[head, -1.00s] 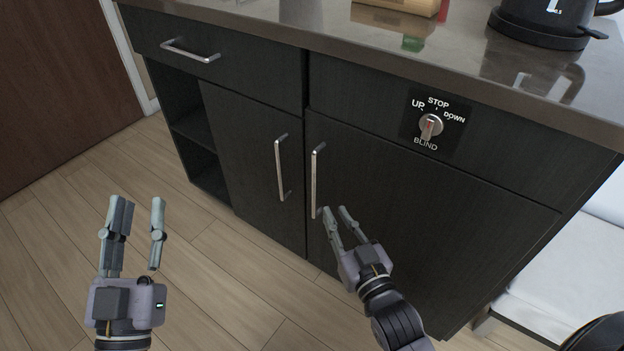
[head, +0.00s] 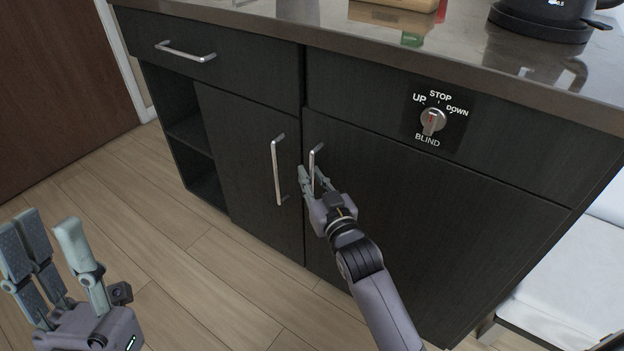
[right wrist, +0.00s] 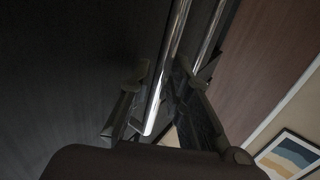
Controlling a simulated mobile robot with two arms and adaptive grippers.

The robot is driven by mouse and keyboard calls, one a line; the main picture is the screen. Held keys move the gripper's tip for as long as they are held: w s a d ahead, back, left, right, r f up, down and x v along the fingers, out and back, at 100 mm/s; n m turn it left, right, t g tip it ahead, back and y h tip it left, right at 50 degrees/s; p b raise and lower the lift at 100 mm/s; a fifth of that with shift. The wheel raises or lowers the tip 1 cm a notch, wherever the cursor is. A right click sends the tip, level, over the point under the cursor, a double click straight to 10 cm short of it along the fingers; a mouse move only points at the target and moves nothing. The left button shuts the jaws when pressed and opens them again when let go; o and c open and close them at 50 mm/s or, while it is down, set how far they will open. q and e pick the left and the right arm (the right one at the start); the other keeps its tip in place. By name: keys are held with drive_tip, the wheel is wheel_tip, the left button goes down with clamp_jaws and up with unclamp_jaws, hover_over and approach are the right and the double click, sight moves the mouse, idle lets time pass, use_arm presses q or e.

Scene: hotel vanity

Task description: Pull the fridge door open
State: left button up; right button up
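A dark right-hand cabinet door (head: 430,220), apparently the fridge door, is shut flush with the cabinet front. Its upright metal handle (head: 313,156) is near its left edge, the lower part hidden by my right gripper (head: 311,176). In the right wrist view, this handle (right wrist: 168,70) runs between the two fingers of the right gripper (right wrist: 155,105). A gap shows between the left finger and the handle; the right finger looks close to it. The fingers are apart. My left gripper (head: 50,228) is open and empty above the floor at lower left.
The left cabinet door's handle (head: 278,170) stands close to the left of my right gripper. A drawer handle (head: 185,51) is above. A BLIND knob (head: 432,121) is on the front. A kettle (head: 540,18) stands on the countertop (head: 400,55). The wooden floor (head: 200,280) is clear.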

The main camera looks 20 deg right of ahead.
drive_tip(key=shift+c, duration=0.2)
clamp_jaws()
idle(0.6)
